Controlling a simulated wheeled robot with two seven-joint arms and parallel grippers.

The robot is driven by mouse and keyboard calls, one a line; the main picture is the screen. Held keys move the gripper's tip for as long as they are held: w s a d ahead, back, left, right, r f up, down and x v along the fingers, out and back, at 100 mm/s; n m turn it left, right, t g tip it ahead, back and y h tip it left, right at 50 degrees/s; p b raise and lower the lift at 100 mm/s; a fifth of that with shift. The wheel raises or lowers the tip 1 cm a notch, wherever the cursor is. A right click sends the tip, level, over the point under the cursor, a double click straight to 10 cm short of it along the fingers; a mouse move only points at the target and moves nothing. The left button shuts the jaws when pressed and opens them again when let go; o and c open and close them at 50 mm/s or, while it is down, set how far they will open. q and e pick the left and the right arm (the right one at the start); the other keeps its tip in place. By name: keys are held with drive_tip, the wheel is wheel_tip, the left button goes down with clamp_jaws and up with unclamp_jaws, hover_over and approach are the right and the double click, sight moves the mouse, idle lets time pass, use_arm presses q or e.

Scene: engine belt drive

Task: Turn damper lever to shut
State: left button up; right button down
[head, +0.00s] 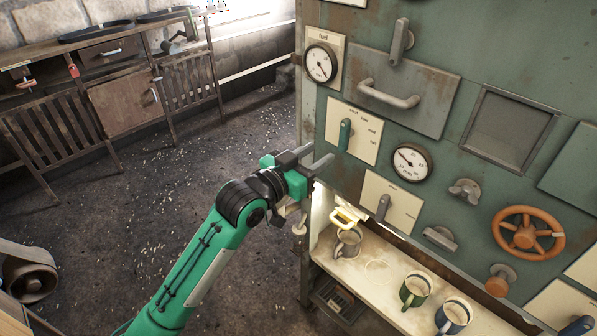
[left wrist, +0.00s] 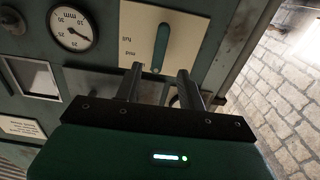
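Two lever plates show on the green panel in the head view. The upper cream plate carries a green lever (head: 345,135), standing roughly upright, with small labels around it; it also shows in the left wrist view (left wrist: 161,48). The lower plate carries a grey lever (head: 383,207), tilted slightly. The lettering is too small to tell which is the damper. My left gripper (head: 320,157) is open and empty, below and left of the green lever in the head view. In the wrist view its fingers (left wrist: 159,70) stand apart either side of that lever's end; no contact is visible. My right gripper is out of view.
A pressure gauge (head: 411,162) sits right of the green lever, and a drawer handle (head: 390,94) sticks out above. An orange handwheel (head: 527,233) is at the right. Mugs (head: 416,288) stand on the shelf (head: 372,284) below. The floor left of the panel is clear.

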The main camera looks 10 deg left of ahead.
use_arm(q)
drive_tip(key=b+v, duration=0.1)
drive_tip(key=v, duration=0.4)
idle(0.5)
